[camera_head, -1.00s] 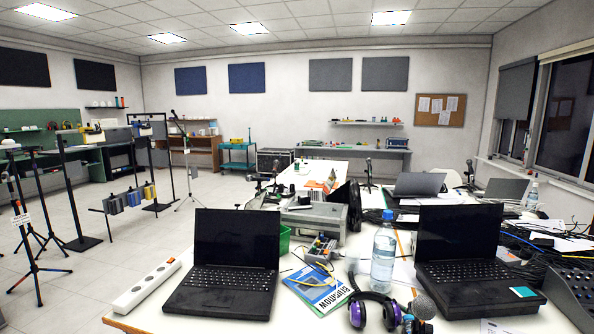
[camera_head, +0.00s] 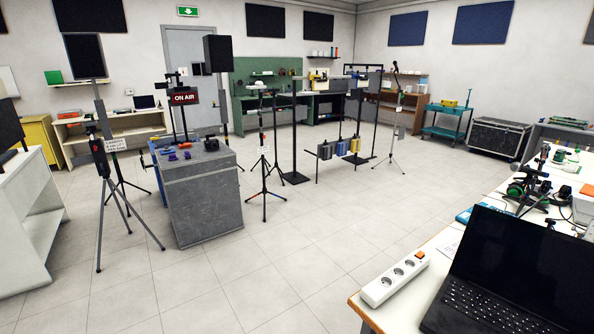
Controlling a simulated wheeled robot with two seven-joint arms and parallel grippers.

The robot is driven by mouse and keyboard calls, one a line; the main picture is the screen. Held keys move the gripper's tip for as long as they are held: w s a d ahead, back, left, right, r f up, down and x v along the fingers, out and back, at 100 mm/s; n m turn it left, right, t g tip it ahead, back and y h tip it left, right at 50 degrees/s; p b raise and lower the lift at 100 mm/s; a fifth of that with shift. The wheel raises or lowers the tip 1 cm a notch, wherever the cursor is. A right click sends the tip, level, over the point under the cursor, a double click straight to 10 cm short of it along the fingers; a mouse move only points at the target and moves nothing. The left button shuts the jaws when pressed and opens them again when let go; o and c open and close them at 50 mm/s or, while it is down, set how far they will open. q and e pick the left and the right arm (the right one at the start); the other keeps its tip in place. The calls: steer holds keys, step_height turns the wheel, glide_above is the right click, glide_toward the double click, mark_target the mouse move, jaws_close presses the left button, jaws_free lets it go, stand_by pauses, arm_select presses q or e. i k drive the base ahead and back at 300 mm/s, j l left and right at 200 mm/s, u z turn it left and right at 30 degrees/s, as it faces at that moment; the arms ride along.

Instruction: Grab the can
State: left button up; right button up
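I cannot make out a can in the head view. Neither of my grippers shows in it, so whether they are open or shut is hidden.
A white table at the lower right bears a black laptop (camera_head: 522,270) and a white power strip (camera_head: 394,280). A grey cabinet (camera_head: 207,212), tripods and an "ON AIR" sign (camera_head: 183,97) stand left of centre. A white counter (camera_head: 28,222) is at far left. Open tiled floor (camera_head: 290,275) lies between.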

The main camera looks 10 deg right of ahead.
mark_target(559, 157)
steer(key=i+j+u, duration=0.35)
steer(key=i, duration=0.25)
steer(key=i+u, duration=0.4)
steer(key=i, duration=0.2)
steer(key=i+l+z, duration=0.1)
steer(key=i+z, duration=0.75)
steer(key=i+j+z, duration=0.2)
steer(key=i+z, duration=0.25)
steer(key=i+l+z, duration=0.25)
steer(key=i+z, duration=0.25)
steer(key=i+l+z, duration=0.15)
steer(key=i+z, duration=0.65)
steer(key=z, duration=0.15)
steer(key=i+j+z, duration=0.15)
steer(key=i, duration=2.9)
steer(key=i+j+z, duration=0.15)
steer(key=i+z, duration=0.35)
steer(key=i, duration=0.2)
steer(key=i+j+z, duration=0.45)
steer(key=i, duration=0.25)
steer(key=i+j+z, duration=0.5)
steer(key=i+j, duration=0.1)
